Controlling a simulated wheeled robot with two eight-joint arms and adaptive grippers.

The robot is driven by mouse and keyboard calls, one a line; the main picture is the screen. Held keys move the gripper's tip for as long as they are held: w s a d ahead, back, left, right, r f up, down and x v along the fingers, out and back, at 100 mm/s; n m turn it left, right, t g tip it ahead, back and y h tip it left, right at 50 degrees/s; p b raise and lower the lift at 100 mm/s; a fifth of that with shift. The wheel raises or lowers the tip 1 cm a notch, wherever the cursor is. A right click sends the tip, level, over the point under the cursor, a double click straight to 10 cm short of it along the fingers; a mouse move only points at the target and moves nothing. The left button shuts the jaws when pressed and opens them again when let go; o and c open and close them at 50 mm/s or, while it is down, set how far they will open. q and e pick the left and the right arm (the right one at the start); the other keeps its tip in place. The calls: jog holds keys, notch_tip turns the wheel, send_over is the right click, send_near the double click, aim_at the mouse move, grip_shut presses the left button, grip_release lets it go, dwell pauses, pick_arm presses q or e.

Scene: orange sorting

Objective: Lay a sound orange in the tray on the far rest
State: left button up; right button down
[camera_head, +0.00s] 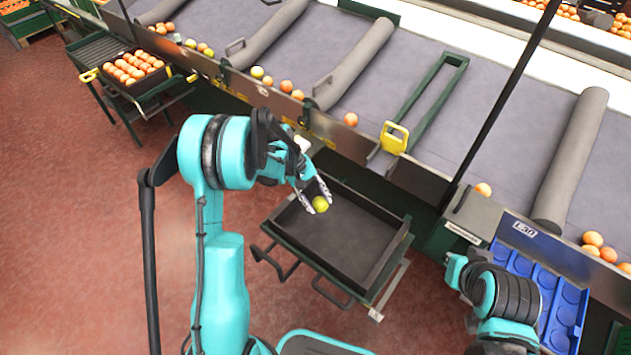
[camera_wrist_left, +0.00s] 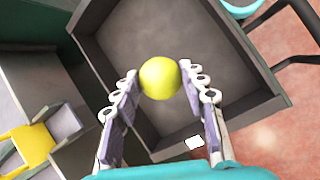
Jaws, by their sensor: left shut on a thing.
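My left gripper (camera_head: 315,197) is shut on a yellow-green round fruit (camera_head: 320,204), which is not orange in colour. In the left wrist view the fruit (camera_wrist_left: 160,78) sits between the fingertips of the gripper (camera_wrist_left: 160,85), with the tray's dark floor behind it. The empty dark tray (camera_head: 372,286) rests on a stand beside the conveyor, and the fruit is over its far left part. Another dark tray (camera_head: 148,88), filled with oranges, stands on a rest at the upper left. My right arm shows at the lower right, but its gripper does not.
Oranges and a few greenish fruits (camera_head: 257,72) lie along the near edge of the grey conveyor (camera_head: 420,60). A blue tray with round hollows (camera_head: 518,265) stands at the right. A yellow-handled green frame (camera_head: 395,137) crosses the belt. Red floor is clear at left.

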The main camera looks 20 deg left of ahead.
pick_arm(q)
jog(key=w+n+t+p, duration=0.2)
jog(key=w+n+t, duration=0.2)
jog(key=w+n, duration=0.35)
jog(key=shift+n+y, duration=0.35)
jog(key=shift+y, duration=0.05)
jog(key=f+b, duration=0.3)
jog(key=f, duration=0.2)
jog(key=f+b, duration=0.3)
jog(key=f, duration=0.2)
jog(key=shift+s+a, duration=0.15)
jog(key=shift+s, duration=0.05)
jog(key=shift+f+b, duration=0.9)
jog(key=shift+b, duration=0.2)
jog(key=shift+f+b, duration=0.5)
jog(key=shift+f, duration=0.05)
jog(key=o, duration=1.8)
jog(key=shift+r, duration=0.15)
